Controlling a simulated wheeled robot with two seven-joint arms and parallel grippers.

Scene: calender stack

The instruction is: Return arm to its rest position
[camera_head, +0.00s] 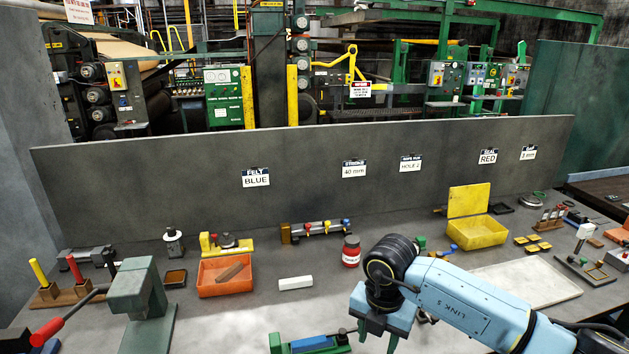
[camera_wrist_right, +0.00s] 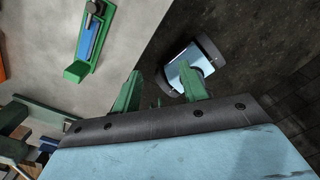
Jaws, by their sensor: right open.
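My right arm comes in from the right in the head view, blue with dark joints. My right gripper (camera_head: 378,335) hangs at the bottom centre, near the table's front, partly cut by the frame edge. In the right wrist view its two green fingers (camera_wrist_right: 160,88) stand apart with nothing between them. Beyond the fingers there are the table edge and dark floor. A green fixture with a blue bar (camera_head: 312,344) lies left of the gripper; it also shows in the wrist view (camera_wrist_right: 90,42), apart from the fingers. My left gripper is not in view.
A dark panel (camera_head: 300,205) with label cards stands behind.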

